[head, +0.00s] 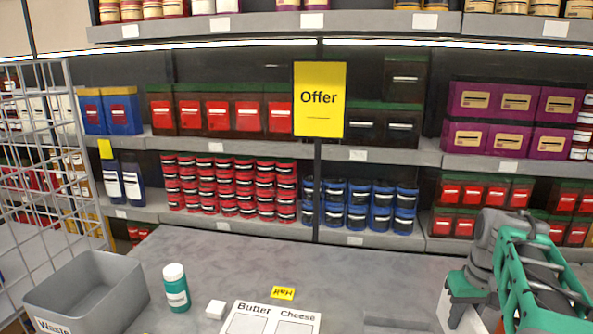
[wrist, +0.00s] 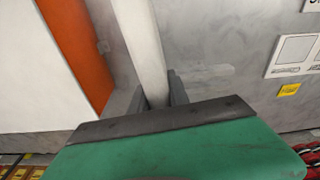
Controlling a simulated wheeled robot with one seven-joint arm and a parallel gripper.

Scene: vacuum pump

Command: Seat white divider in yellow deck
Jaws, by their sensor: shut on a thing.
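My gripper (wrist: 155,98) is shut on a long white strip, which looks like the white divider (wrist: 143,38), in the wrist view. The strip runs from between the dark fingers up to the top edge of that view, and its far end is out of frame. In the head view my green and grey arm is at the lower right and the fingers cannot be made out. I cannot identify a yellow deck in either view. A white panel (wrist: 35,75) and an orange strip (wrist: 75,45) lie left of the divider in the wrist view.
Stocked shelves stand behind. A wire rack (head: 45,150) is left.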

